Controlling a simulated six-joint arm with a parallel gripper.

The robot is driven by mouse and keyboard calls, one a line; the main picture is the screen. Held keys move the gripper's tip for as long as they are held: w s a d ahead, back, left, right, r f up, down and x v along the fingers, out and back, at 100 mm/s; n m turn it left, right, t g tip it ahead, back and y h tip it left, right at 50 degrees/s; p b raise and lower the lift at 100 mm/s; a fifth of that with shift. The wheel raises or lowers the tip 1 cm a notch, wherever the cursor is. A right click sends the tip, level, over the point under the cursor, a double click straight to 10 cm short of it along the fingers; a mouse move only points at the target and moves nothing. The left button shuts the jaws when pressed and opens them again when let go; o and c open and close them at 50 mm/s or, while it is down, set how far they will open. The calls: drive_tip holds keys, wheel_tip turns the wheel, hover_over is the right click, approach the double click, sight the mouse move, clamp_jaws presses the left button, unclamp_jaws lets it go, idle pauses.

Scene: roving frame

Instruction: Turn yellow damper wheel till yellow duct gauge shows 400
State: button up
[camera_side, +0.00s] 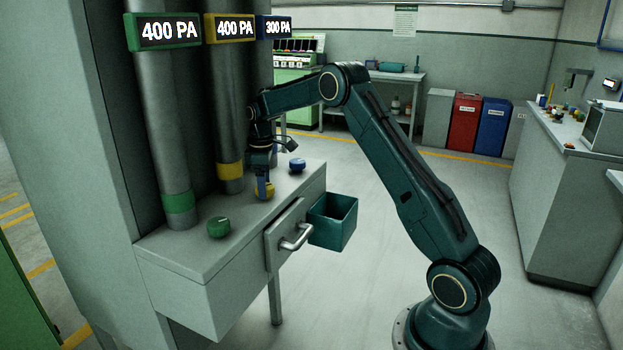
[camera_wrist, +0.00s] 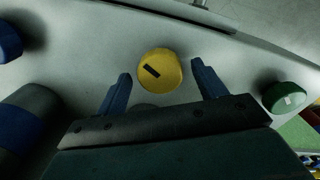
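The yellow damper wheel (camera_side: 265,190) sits on the grey bench top between the green and blue wheels. In the wrist view the yellow wheel (camera_wrist: 160,70) is round with a dark slot mark, lying just ahead of and between my two fingers. The yellow duct gauge (camera_side: 234,29) reads 400 PA. My gripper (camera_side: 263,186) is right over the yellow wheel, pointing down; in the wrist view my gripper (camera_wrist: 162,85) has its blue fingers apart, with a gap to the wheel on each side.
The green wheel (camera_side: 219,227) and blue wheel (camera_side: 297,164) stand either side. The green gauge (camera_side: 163,32) reads 400 PA and the blue gauge (camera_side: 274,27) 300 PA. Ducts rise behind. A drawer handle (camera_side: 296,238) and a teal bin (camera_side: 334,222) are at the bench front.

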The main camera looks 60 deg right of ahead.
drive_tip(key=shift+r, duration=0.1)
wheel_tip(320, 180, up, 14)
idle(0.9)
drive_tip(key=s+a+r+m+t, duration=0.1)
drive_tip(key=s+a+r, duration=0.3)
drive_tip(key=s+a, duration=0.35)
drive_tip(key=s+a+r+m+t, duration=0.2)
drive_tip(key=s+a+r, duration=0.3)
drive_tip(key=s+a, duration=0.3)
drive_tip(key=s+a+f+m+t, duration=0.1)
drive_tip(key=s+a+f, duration=0.3)
drive_tip(key=s, duration=0.5)
drive_tip(key=s+a+f+m+t, duration=0.1)
drive_tip(key=s+a+f, duration=0.3)
drive_tip(key=s, duration=0.5)
drive_tip(key=shift+s+a+f+t, duration=0.15)
drive_tip(key=shift+a+f+t, duration=0.2)
drive_tip(key=shift+a, duration=0.15)
